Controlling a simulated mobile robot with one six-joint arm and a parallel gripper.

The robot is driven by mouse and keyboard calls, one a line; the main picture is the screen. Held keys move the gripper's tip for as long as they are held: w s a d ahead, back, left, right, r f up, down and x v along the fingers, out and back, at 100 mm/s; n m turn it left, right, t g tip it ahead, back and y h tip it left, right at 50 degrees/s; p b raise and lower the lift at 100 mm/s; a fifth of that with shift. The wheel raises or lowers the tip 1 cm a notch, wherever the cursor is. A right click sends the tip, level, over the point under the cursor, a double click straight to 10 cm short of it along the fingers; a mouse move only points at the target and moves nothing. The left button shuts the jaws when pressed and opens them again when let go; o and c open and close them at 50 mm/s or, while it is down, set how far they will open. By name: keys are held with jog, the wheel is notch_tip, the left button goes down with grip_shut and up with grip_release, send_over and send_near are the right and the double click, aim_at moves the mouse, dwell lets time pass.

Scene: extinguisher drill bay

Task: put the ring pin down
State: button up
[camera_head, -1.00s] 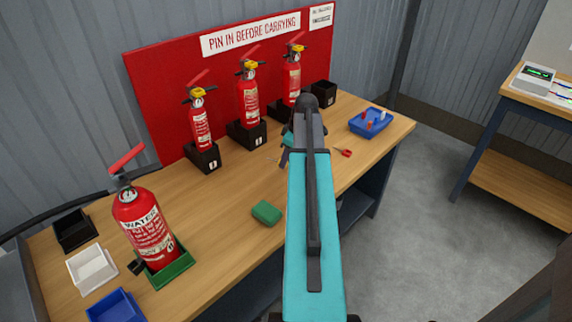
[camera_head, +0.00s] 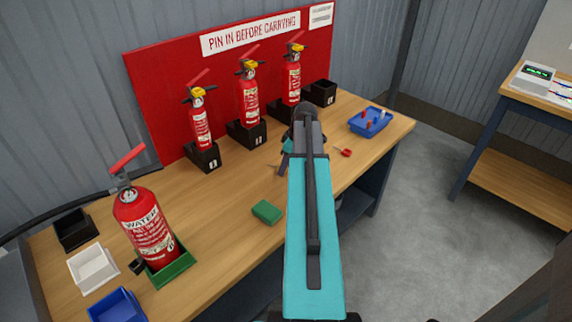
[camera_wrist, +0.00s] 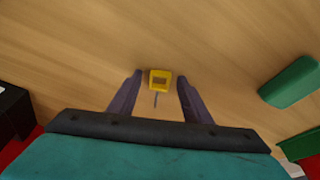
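The ring pin (camera_wrist: 160,82) shows in the wrist view as a yellow squarish piece with a thin dark pin, seen against the bench wood. My gripper (camera_wrist: 161,78) has its two dark fingers apart, one on each side of it, with a narrow gap showing at both sides. I cannot tell whether it touches the bench. In the head view my arm hides the ring pin and most of my gripper, which is low over the middle of the wooden bench (camera_head: 215,190).
A green block (camera_head: 267,212) lies left of my arm. A red-handled item (camera_head: 345,152) and a blue tray (camera_head: 384,122) are to the right. Several extinguishers stand along the red board; the water extinguisher (camera_head: 148,228) stands front left by small white (camera_head: 88,283), black and blue trays.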

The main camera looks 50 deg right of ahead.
jog(key=shift+r, duration=0.25)
jog(key=b+v, duration=0.1)
jog(key=v, duration=1.1)
jog(key=shift+f, duration=0.1)
dwell(0.9)
